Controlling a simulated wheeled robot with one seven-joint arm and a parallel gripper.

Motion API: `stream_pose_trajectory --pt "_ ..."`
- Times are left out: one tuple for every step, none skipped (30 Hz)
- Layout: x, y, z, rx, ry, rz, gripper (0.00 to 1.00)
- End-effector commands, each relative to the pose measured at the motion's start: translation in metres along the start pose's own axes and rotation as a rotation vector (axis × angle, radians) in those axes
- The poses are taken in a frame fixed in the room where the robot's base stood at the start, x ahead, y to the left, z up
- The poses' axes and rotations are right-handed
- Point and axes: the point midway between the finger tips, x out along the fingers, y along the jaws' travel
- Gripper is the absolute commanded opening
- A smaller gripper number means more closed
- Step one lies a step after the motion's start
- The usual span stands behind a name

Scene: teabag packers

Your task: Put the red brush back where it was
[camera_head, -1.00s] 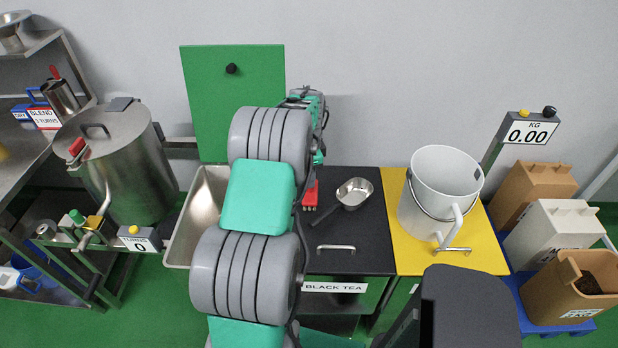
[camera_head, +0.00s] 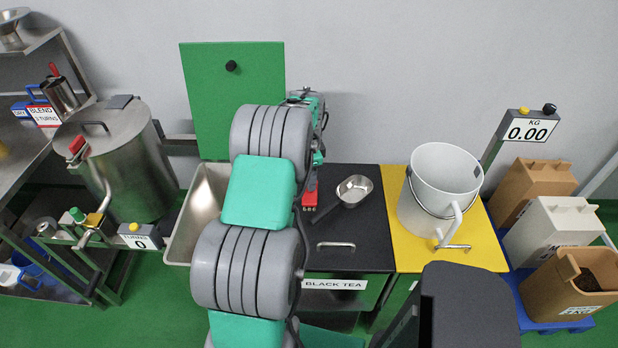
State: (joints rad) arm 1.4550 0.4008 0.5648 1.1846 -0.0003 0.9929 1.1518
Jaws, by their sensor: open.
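The red brush (camera_head: 310,198) is at the left part of the black counter top (camera_head: 355,235), beside the metal scoop (camera_head: 354,190). Its short pale bristles show at the near end, and my arm hides its left side. My gripper (camera_head: 312,182) is open, directly at the far, upper end of the brush and overlapping it in this view. My arm largely covers the gripper, so I cannot tell whether its fingers touch the brush or stand around it.
A steel basin (camera_head: 200,210) lies left of the black counter, partly behind my arm. A raised green lid (camera_head: 215,100) stands behind it. A white bucket (camera_head: 440,190) stands on the yellow top (camera_head: 485,245) at right. The black top's front right is clear.

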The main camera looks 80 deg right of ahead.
Motion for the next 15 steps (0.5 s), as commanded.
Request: stream_pose_trajectory --pt "-0.007 -0.002 -0.001 0.0 0.002 -0.005 0.42" --pt "-0.011 -0.002 -0.001 0.0 0.002 -0.005 0.42" --pt "-0.019 -0.002 -0.001 0.0 0.003 -0.006 0.42" --pt "-0.025 -0.002 -0.001 0.0 0.003 -0.007 0.42" --pt "-0.033 -0.002 -0.001 0.0 0.003 -0.007 0.42" --pt "-0.043 -0.002 -0.001 0.0 0.003 -0.007 0.42" --pt "-0.051 -0.002 -0.001 0.0 0.004 -0.008 0.42" --pt "-0.06 -0.002 -0.001 0.0 0.003 -0.007 0.42" --pt "-0.07 -0.002 -0.001 0.0 0.003 -0.006 0.42" --pt "-0.078 -0.002 -0.001 0.0 0.003 -0.007 0.42" --pt "-0.084 -0.001 -0.001 0.0 0.002 -0.005 0.42" --pt "-0.093 -0.001 0.0 0.0 0.002 -0.005 0.42" --pt "-0.1 -0.001 -0.001 0.0 0.002 -0.006 0.42" --pt "-0.105 -0.001 -0.001 0.0 0.002 -0.005 0.42" --pt "-0.11 -0.001 -0.001 0.0 0.002 -0.004 0.42"
